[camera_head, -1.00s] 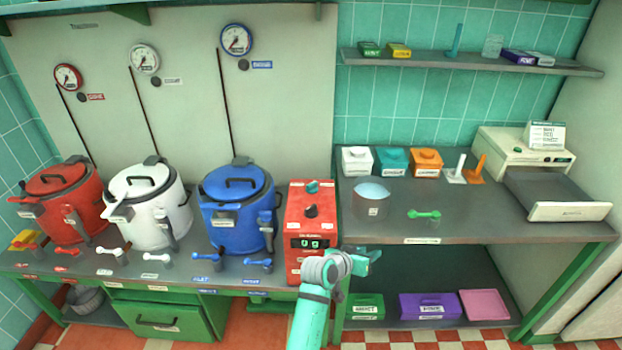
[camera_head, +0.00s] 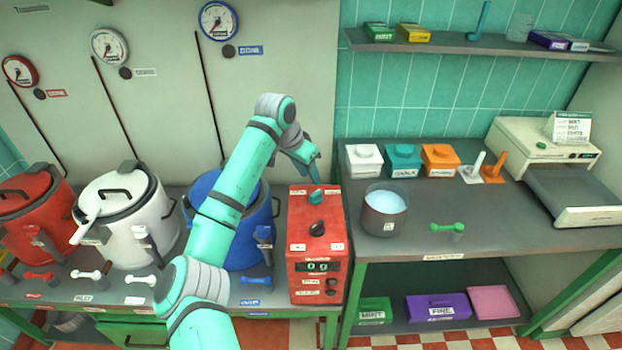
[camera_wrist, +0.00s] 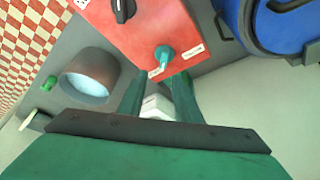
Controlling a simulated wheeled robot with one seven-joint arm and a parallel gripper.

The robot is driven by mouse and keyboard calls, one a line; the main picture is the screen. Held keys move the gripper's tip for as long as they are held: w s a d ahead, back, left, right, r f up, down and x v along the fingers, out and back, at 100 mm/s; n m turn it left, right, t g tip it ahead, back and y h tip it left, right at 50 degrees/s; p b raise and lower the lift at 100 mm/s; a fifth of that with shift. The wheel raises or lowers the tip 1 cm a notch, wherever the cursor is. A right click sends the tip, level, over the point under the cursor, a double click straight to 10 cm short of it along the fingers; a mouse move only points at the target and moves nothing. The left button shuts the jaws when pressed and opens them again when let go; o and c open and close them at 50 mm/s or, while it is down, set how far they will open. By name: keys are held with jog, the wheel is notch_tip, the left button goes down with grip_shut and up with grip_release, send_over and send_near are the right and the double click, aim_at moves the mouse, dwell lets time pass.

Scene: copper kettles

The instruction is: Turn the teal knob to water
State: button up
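The teal knob (camera_head: 315,196) sits at the back of the red control box's top (camera_head: 302,234), with a small white label on each side. In the wrist view the teal knob (camera_wrist: 164,54) shows just beyond and between my fingertips, with white labels beside it; their words are too blurred to read. My gripper (camera_head: 315,177) is right above and behind the knob, pointing down; in the wrist view my gripper (camera_wrist: 160,80) has its two green fingers apart and nothing held between them. I cannot tell whether a finger touches the knob.
The blue kettle (camera_head: 262,222) stands close on the left. A beaker of pale liquid (camera_head: 385,211) stands to the right. White, teal and orange boxes line the wall.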

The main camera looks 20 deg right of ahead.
aim_at(317, 191)
jog(key=x, duration=1)
jog(key=shift+w+a+f, duration=0.1)
jog(key=shift+w+f, duration=0.05)
jog(key=shift+w, duration=0.25)
grip_shut()
